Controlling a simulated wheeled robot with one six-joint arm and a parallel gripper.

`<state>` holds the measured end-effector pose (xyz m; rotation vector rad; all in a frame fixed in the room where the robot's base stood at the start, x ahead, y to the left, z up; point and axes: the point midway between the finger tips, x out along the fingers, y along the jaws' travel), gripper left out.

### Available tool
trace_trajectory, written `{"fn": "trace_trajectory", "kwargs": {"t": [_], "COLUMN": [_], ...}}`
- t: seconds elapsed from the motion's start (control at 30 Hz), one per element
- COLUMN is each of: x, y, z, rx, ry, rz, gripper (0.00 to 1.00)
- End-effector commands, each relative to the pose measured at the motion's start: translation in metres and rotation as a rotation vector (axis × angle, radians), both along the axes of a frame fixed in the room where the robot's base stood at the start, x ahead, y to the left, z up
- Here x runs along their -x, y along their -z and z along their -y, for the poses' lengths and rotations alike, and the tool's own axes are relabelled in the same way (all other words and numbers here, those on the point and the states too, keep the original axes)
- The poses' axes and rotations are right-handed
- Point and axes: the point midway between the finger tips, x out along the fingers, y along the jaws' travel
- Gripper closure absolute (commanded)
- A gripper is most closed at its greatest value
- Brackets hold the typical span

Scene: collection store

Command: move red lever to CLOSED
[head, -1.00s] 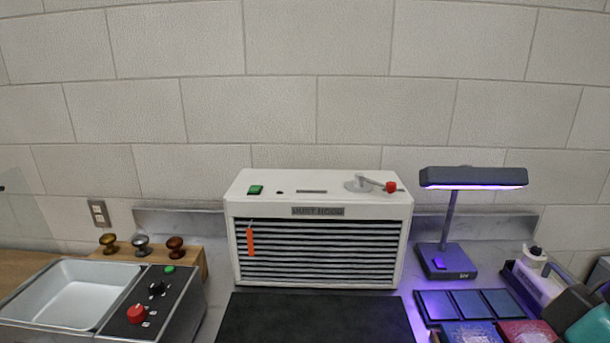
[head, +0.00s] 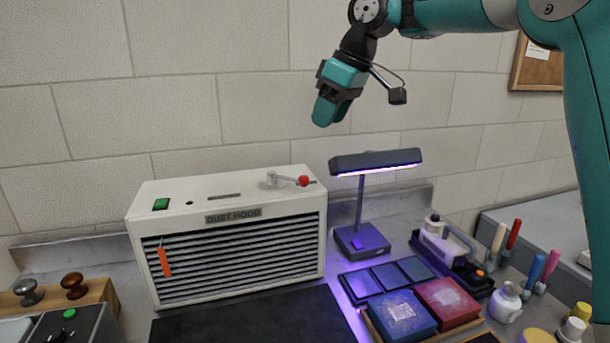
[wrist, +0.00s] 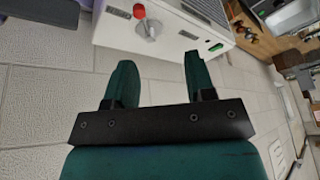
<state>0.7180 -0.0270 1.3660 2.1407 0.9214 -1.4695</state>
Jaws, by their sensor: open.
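The red-tipped lever (head: 303,181) sits on top of the white dust hood (head: 190,212), near its right end. Its grey arm runs from a round pivot toward the right, with the red knob at the end. The lever also shows in the wrist view (wrist: 139,12), beyond my fingers. My gripper (head: 325,112) is in the air above and right of the hood, apart from the lever. In the wrist view its two teal fingers (wrist: 158,78) are spread with nothing between them. Small marks beside the lever are too small to read.
A lamp (head: 362,195) with a violet glow stands right of the hood. Dark tiles (head: 390,275), a blue box (head: 400,312) and a red box (head: 447,300) lie in front of it. A green button (head: 161,204) is at the hood's left. The air above the hood is clear.

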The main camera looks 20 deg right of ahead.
Motion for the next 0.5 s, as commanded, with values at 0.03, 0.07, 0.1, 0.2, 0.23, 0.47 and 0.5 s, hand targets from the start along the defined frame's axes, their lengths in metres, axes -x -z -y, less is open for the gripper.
{"fn": "trace_trajectory", "kwargs": {"t": [0.03, 0.07, 0.1, 0.2, 0.23, 0.47, 0.5], "x": [-0.011, -0.015, -0.019, -0.025, -0.026, -0.036, -0.038], "y": [-0.003, -0.004, -0.006, -0.004, -0.002, 0.035, 0.044], "z": [0.009, 0.013, 0.017, 0.021, 0.021, 0.010, 0.008], "rx": [0.011, 0.018, 0.024, 0.032, 0.034, 0.032, 0.033], "ry": [-0.002, -0.002, -0.004, -0.007, -0.008, -0.009, -0.009], "rz": [0.015, 0.020, 0.027, 0.036, 0.037, 0.034, 0.033], "gripper": [0.50, 0.50, 0.50, 0.50, 0.50, 0.50, 0.50]}}
